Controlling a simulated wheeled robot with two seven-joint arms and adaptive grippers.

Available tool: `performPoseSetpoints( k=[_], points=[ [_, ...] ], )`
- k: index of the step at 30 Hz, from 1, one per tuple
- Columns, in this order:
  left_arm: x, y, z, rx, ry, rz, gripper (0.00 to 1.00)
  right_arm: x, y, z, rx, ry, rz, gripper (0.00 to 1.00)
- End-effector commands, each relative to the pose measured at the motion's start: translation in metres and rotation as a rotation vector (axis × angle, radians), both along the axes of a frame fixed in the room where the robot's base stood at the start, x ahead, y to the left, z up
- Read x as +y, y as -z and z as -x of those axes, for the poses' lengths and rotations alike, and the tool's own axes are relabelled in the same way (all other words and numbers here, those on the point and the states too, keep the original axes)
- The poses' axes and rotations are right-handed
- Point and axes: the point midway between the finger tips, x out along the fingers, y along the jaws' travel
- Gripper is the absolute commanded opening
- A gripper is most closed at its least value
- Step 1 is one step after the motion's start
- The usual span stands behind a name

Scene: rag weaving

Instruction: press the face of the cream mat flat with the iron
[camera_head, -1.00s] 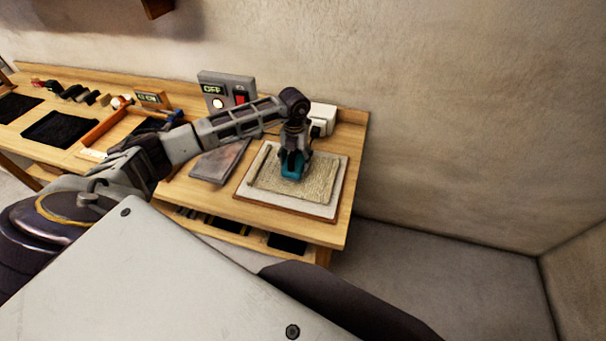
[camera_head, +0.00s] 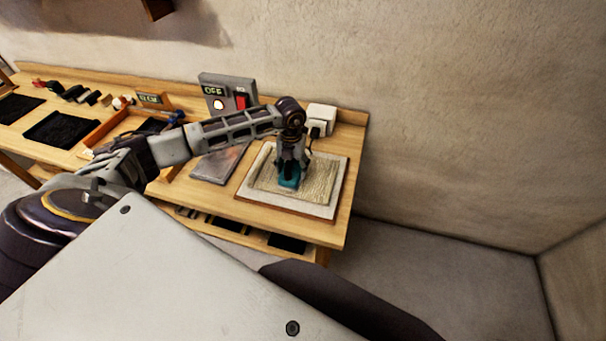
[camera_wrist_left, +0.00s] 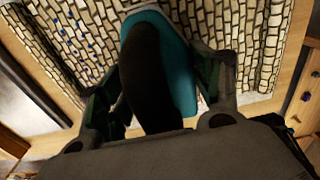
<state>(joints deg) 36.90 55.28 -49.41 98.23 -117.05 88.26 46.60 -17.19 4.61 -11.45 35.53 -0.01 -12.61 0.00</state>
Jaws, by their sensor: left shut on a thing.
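The cream mat (camera_head: 318,182), woven and ribbed, lies on a white pad (camera_head: 334,206) on a brown board at the right end of the bench. It also shows in the left wrist view (camera_wrist_left: 258,45). The teal iron (camera_head: 289,181) is on or just above the mat's middle; I cannot tell whether its sole touches. My left gripper (camera_head: 291,165) is shut on the iron from above. In the left wrist view the iron's dark handle (camera_wrist_left: 148,75) sits between the fingers. The iron's sole is hidden. My right gripper is not in view.
A grey box (camera_head: 228,90) reading OFF, with a lit button and red switch, stands behind. A white box (camera_head: 322,116) is near the wall. A grey plate (camera_head: 220,163) lies left of the mat. Black trays (camera_head: 62,129) are further left. The wall closes the back.

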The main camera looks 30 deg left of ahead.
Motion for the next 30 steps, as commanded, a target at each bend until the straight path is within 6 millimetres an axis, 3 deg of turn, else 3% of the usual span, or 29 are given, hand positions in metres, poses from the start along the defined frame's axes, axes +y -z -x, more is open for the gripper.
performPoseSetpoints(
  k=[8, 22, 30],
  points=[
    [0.001, 0.001, -0.005, -0.001, -0.001, 0.000, 0.16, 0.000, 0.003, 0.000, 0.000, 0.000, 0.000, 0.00],
    [0.008, 0.001, -0.032, -0.001, -0.002, 0.000, 0.16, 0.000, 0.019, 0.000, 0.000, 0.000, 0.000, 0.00],
    [0.009, 0.000, -0.036, -0.001, 0.000, 0.000, 0.16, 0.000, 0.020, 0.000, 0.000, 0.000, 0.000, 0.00]
  ],
)
